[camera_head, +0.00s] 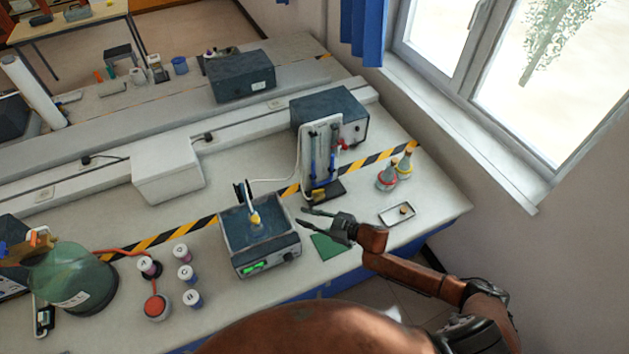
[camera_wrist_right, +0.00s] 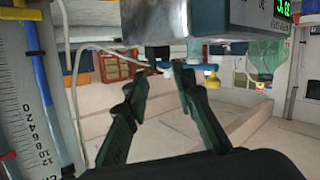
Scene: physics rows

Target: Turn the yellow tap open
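The yellow tap (camera_head: 254,218) stands on a thin white spout over the top of a dark box device with a green display (camera_head: 262,262). It also shows as a small yellow piece (camera_wrist_right: 211,76) in the wrist view, which looks upside down, just past the tip of one finger. My right gripper (camera_head: 304,217) comes in from the right, fingers pointing left toward the device, spread apart. The fingers are open and empty in the wrist view (camera_wrist_right: 160,82). A clear gap separates them from the tap in the head view. My left gripper is not in view.
A white stand with blue tubes (camera_head: 321,155) rises just behind the right gripper. A green card (camera_head: 329,245) lies below it. Two flasks (camera_head: 387,177) and a small tray (camera_head: 397,215) sit right. Labelled jars (camera_head: 185,274) and a big green bottle (camera_head: 72,277) stand left.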

